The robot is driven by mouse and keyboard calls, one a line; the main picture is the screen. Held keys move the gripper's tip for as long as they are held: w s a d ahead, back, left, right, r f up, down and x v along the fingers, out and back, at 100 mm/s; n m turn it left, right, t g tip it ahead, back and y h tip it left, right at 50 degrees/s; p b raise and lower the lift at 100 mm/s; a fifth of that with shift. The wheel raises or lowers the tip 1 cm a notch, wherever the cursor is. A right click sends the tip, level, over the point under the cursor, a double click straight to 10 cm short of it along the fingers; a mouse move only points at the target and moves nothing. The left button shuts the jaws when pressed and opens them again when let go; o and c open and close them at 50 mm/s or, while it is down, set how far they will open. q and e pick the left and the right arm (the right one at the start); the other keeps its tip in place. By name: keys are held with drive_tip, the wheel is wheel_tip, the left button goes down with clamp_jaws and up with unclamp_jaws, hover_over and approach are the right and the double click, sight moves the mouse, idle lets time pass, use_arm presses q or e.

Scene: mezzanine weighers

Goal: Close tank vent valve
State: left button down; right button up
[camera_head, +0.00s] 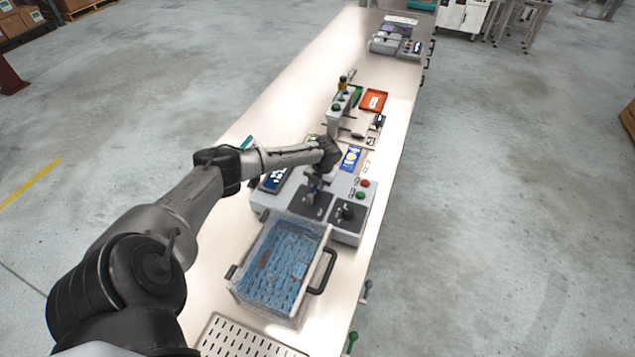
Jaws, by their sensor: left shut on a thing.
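A clear tank (240,292) with blue contents and a black side handle (325,272) stands on the long white bench. Behind it is a grey control unit (262,200) with two dark panels on top. My left gripper (314,196) reaches down onto the left dark panel (308,211) and is shut on a small control there. The gripper hides most of that control, so I cannot tell its position or whether it is the vent valve. A black knob (347,212) stands on the right dark panel. My right gripper is not in view.
Red and green buttons (363,189) sit on the unit's right. A slotted plate (235,340) lies in front of the tank. A green-handled fitting (352,342) juts from the bench's right edge. Farther back are an orange tray (373,100) and another grey device (384,44).

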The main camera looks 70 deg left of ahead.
use_arm(q)
drive_tip(key=shift+w+r, duration=0.1)
drive_tip(key=c, duration=1)
unclamp_jaws()
drive_tip(key=shift+d, duration=0.1)
drive_tip(key=shift+o, duration=1)
wheel_tip(320, 180, up, 13)
drive_tip(key=w+d, duration=0.1)
drive_tip(key=d, duration=0.1)
drive_tip(key=shift+w+r, duration=0.2)
drive_tip(key=shift+w, duration=0.2)
